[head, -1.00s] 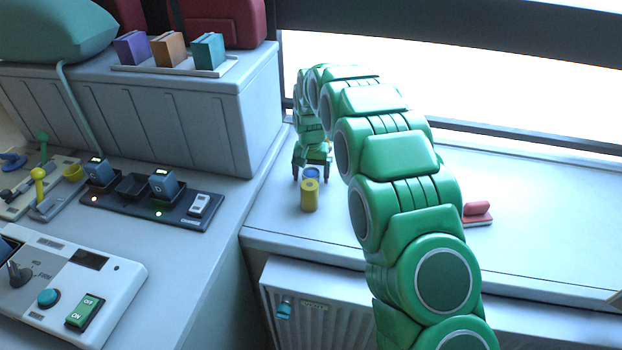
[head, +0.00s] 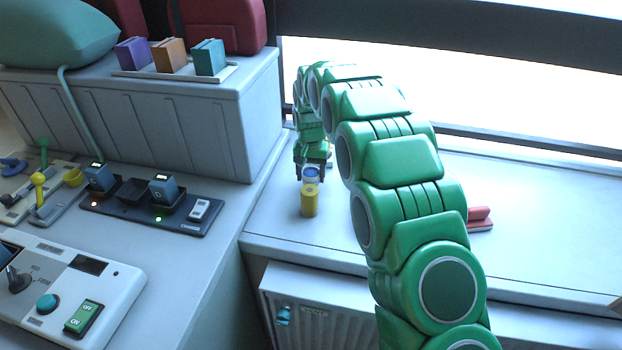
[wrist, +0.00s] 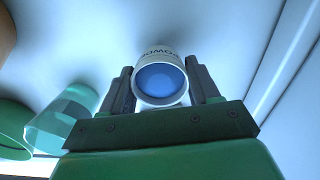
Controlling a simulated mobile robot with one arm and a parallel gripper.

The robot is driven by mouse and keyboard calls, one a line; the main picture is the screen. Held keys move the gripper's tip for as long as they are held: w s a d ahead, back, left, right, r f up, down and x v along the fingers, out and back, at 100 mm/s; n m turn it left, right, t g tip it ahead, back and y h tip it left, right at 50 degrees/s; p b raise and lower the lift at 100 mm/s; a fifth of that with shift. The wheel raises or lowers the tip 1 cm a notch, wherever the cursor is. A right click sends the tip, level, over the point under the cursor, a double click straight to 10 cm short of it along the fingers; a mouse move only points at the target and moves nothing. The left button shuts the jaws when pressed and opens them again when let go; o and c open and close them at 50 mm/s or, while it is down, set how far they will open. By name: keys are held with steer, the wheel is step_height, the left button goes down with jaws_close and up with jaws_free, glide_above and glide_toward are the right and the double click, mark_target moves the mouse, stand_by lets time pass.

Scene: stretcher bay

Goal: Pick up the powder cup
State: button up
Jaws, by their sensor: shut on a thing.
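The powder cup (wrist: 160,80) is a small white cup with a blue round face and partly readable dark lettering, "POWDE", on its side. In the head view its blue top (head: 311,171) shows just behind a yellow cylinder (head: 309,202). My gripper (head: 312,173) is at the far left part of the right counter, with a finger on each side of the cup. In the wrist view my gripper (wrist: 162,84) is shut on the cup. I cannot tell whether the cup's base still touches the counter.
The yellow cylinder stands close in front of the cup. A red block (head: 480,218) sits right of my arm. A clear green vessel (wrist: 65,115) shows left in the wrist view. A grey cabinet (head: 200,120) rises at left. The counter's right part is clear.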

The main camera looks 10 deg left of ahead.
steer(key=shift+s+r, duration=0.1)
steer(key=shift+r, duration=0.5)
steer(key=shift+s+d+r, duration=0.25)
steer(key=shift+s+r, duration=0.15)
steer(key=shift+r, duration=0.15)
steer(key=s+d+r, duration=0.5)
steer(key=s+r, duration=0.3)
steer(key=s, duration=0.3)
steer(key=shift+s+d+r, duration=0.2)
steer(key=shift+s+r, duration=0.05)
steer(key=shift+s, duration=0.1)
